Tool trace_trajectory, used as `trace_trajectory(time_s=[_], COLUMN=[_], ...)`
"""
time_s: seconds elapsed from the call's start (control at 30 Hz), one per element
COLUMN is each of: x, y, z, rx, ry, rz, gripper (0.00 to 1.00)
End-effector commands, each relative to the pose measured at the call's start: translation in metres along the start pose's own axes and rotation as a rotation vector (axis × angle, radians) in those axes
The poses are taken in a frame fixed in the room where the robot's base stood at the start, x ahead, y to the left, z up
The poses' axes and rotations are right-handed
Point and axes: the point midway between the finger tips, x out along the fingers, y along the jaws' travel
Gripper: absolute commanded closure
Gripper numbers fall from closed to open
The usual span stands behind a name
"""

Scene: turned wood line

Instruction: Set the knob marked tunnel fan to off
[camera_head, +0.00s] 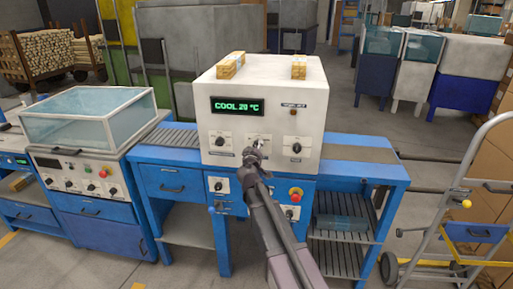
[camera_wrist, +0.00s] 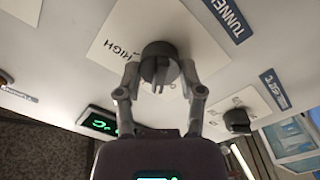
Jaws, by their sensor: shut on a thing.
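The tunnel fan knob (camera_wrist: 158,62) is a dark round knob on a white dial plate (camera_wrist: 110,45) in the wrist view. A blue label starting with "TUNNEL" (camera_wrist: 228,18) is beside it, cut off by the frame edge. "HIGH" is printed on the plate; other marks are partly hidden, and I cannot tell for sure which mark the knob points at. My gripper (camera_wrist: 160,72) is shut on this knob, one finger on each side. In the head view my gripper (camera_head: 257,150) is at the middle dial of the white machine (camera_head: 310,90) and hides most of the knob.
A display (camera_head: 237,106) reads "COOL 20 °C". Other knobs sit at left (camera_head: 221,141) and right (camera_head: 296,147) on the same panel. Below are lower knobs and a red button (camera_head: 295,194). A hand truck (camera_head: 470,190) stands at the right.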

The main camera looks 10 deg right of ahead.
Motion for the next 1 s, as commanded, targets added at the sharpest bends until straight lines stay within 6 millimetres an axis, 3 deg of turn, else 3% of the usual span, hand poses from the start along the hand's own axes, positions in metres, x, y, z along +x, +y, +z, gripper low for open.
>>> trace_trajectory(time_s=[0.5, 1.0], x=[0.0016, 0.0018], y=[-0.0014, -0.0015], z=[-0.0002, -0.0002], rx=[-0.415, -0.509], ry=[0.000, 0.000], rz=[0.001, 0.001], gripper=[0.98, 0.98])
